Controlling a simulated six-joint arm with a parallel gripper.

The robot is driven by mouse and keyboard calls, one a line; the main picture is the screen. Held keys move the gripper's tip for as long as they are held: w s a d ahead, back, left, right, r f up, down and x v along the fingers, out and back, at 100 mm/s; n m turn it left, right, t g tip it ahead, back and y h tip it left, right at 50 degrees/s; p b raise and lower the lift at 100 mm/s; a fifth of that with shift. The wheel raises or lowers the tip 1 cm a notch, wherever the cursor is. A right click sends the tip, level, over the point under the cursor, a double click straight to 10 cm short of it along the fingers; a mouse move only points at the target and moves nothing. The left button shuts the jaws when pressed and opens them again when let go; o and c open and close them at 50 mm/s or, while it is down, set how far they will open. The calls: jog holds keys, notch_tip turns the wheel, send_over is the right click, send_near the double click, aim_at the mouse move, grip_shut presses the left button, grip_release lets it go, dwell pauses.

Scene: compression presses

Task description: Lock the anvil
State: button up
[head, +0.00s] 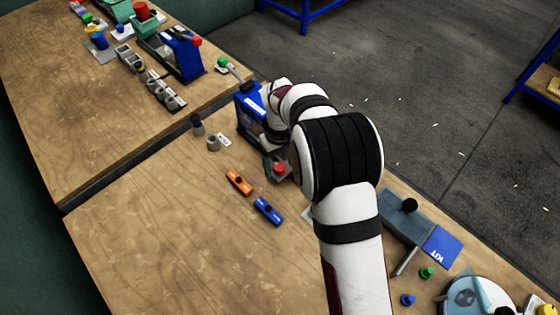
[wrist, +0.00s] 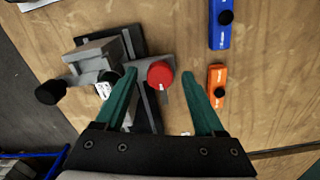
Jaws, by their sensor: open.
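The press (wrist: 95,60) has a grey body, a dark base and a lever arm with a black ball knob (wrist: 50,92) at the left of the wrist view. A round red knob (wrist: 160,74) with a white mark sits at its right side; it also shows in the head view (head: 280,168). My gripper (wrist: 159,76) has green fingers, open, with one tip on each side of the red knob in the picture. I cannot tell whether either finger touches it. In the head view the arm hides much of the blue press frame (head: 250,115). I cannot make out the anvil clearly.
An orange block (head: 239,182) and a blue block (head: 268,210), each with a black knob, lie beside the press. Small grey cylinders (head: 213,143) stand behind. Another blue press (head: 178,55) stands on the far table. The front left tabletop is clear.

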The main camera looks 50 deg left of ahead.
jog(key=shift+f, duration=0.1)
grip_shut()
dwell(0.3)
jog(key=shift+m, duration=0.4)
jog(key=m, duration=1.3)
jog(key=shift+m, duration=1.9)
jog(key=shift+w+m, duration=0.1)
jog(key=shift+m, duration=0.2)
